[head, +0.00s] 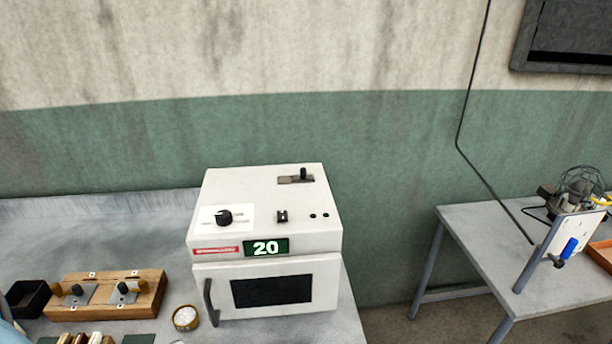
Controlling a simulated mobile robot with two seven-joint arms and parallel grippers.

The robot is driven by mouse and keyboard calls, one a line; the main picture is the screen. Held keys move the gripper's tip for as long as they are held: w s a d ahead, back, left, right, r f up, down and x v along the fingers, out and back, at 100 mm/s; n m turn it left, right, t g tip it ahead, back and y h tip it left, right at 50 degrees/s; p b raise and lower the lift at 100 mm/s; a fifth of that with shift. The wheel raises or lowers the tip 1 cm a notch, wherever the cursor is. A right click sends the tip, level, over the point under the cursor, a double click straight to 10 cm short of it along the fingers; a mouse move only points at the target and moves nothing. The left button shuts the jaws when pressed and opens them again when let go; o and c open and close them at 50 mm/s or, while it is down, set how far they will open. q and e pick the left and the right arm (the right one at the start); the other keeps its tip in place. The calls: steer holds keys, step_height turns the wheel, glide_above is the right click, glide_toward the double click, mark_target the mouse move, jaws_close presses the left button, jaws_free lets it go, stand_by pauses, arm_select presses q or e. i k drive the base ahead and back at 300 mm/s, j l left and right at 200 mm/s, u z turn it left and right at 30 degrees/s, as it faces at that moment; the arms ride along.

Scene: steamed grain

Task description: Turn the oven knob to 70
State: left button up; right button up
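The white oven (265,205) stands on a grey table in the head view, with its door shut and a dark window in it. Its black round knob (223,217) sits on a white label at the left of the oven's top. The green display (266,247) on the front reads 20. A slider switch (297,178) and a small black switch (282,216) are also on the top. Neither of my grippers is clearly in view, and nothing touches the knob.
A wooden block with metal plates and knobs (148,304), a black box (27,298) and a small round container (185,318) lie left of the oven. A second table (470,225) holds a wire-caged device (577,190) at right. A floor gap separates the tables.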

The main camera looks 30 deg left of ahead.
mark_target(223, 217)
steer(key=k+j, duration=0.25)
steer(key=k+j+u, duration=0.15)
steer(key=j, duration=0.3)
steer(key=k+j, duration=0.3)
steer(key=k+j+u, duration=0.1)
steer(key=j, duration=0.35)
steer(key=k+j+u, duration=0.1)
steer(key=k+j, duration=0.25)
